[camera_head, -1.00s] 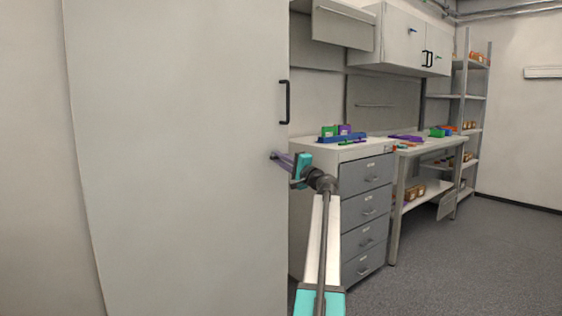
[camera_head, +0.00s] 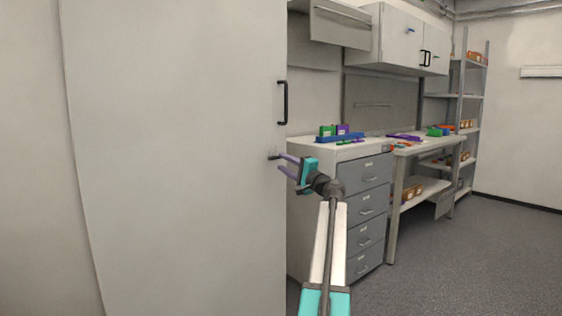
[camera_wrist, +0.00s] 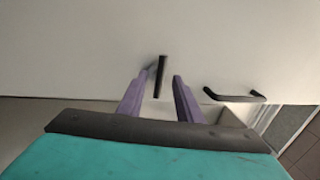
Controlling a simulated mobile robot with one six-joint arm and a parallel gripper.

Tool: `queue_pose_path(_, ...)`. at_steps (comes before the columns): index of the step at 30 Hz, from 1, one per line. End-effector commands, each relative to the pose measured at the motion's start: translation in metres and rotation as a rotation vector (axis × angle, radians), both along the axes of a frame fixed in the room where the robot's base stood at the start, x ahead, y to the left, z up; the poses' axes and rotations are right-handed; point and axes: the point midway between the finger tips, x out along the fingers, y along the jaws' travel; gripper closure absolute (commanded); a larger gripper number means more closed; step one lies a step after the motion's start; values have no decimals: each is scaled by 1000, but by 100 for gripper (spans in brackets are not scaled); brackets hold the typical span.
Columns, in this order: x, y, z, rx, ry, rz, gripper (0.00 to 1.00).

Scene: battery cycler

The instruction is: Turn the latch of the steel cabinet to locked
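The steel cabinet (camera_head: 180,150) fills the left of the head view, its tall door closed. Its latch (camera_head: 273,155) is a small dark piece near the door's right edge, below the black door handle (camera_head: 283,102). In the wrist view the latch (camera_wrist: 160,76) is a thin dark bar, upright in the picture, and the door handle (camera_wrist: 236,96) lies to its right. My gripper (camera_head: 281,162) is just right of the latch. Its two purple fingers are apart, with the latch showing between their tips (camera_wrist: 162,78) in the wrist view. I cannot tell whether the tips touch it.
A grey drawer unit (camera_head: 366,212) stands right of the cabinet, with a blue tray (camera_head: 340,137) on top. A workbench (camera_head: 432,147), wall cabinets (camera_head: 398,45) and a shelf rack (camera_head: 468,96) stand farther back. The floor (camera_head: 450,260) at the right is clear.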

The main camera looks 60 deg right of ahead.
Motion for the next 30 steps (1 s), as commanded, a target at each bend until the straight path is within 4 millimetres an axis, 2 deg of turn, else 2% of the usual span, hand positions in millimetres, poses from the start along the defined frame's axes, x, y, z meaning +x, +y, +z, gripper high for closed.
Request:
queue_pose_path(1,-9,4,-1,0,0,-1,68)
queue_pose_path(18,-78,27,-17,0,1,-1,68)
queue_pose_path(24,-91,30,-20,-1,1,0,68)
queue_pose_path(30,-92,31,-20,-1,1,0,68)
